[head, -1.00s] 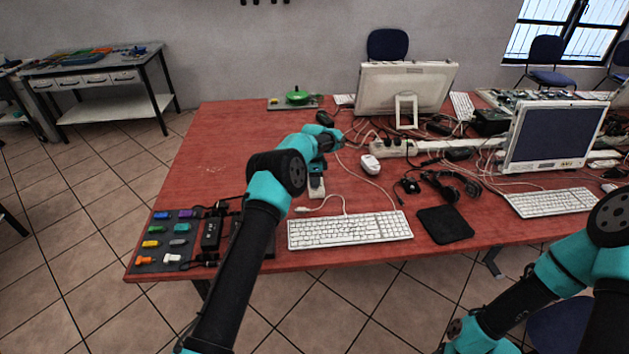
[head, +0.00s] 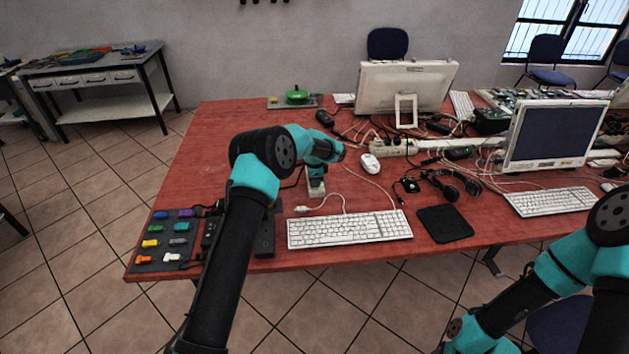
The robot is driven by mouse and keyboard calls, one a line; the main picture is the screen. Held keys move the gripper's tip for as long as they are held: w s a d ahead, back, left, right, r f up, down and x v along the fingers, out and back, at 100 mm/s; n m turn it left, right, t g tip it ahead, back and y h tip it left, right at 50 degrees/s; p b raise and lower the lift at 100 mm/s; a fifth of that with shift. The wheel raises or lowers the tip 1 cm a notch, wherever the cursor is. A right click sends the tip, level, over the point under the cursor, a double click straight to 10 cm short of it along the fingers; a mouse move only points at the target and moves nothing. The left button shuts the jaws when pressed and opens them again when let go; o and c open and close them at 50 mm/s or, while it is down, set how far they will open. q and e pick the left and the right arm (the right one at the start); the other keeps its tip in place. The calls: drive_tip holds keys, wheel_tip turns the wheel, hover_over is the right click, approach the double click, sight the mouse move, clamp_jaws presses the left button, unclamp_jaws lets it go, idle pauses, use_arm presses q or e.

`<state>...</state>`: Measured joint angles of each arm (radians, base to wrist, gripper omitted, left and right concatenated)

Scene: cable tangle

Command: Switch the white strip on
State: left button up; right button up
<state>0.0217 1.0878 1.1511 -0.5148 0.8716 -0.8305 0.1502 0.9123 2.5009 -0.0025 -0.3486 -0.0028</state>
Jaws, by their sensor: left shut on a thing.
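A long white strip (head: 395,147) with dark plugs in it lies on the red table below the left monitor. Its switch is too small to make out. My left gripper (head: 316,187) points down at the table behind the white keyboard, left of the strip and apart from it. It is shut on a small whitish piece, which is mostly hidden by the gripper and hard to identify. My right arm comes in at the lower right, in front of the table, and its gripper is out of view.
A white keyboard (head: 350,230), a white mouse (head: 370,164), a black pad (head: 445,223) and headphones (head: 455,186) lie around. Loose cables cross the table near the strip. A board of coloured plugs (head: 165,240) sits at the front left.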

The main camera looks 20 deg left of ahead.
use_arm(q)
drive_tip(key=o, duration=0.6)
drive_tip(key=shift+o, duration=0.2)
wheel_tip(320, 180, up, 17)
drive_tip(key=s, duration=0.1)
drive_tip(key=shift+s+d+r, duration=0.2)
drive_tip(key=shift+s+d, duration=0.05)
drive_tip(key=shift+d, duration=0.05)
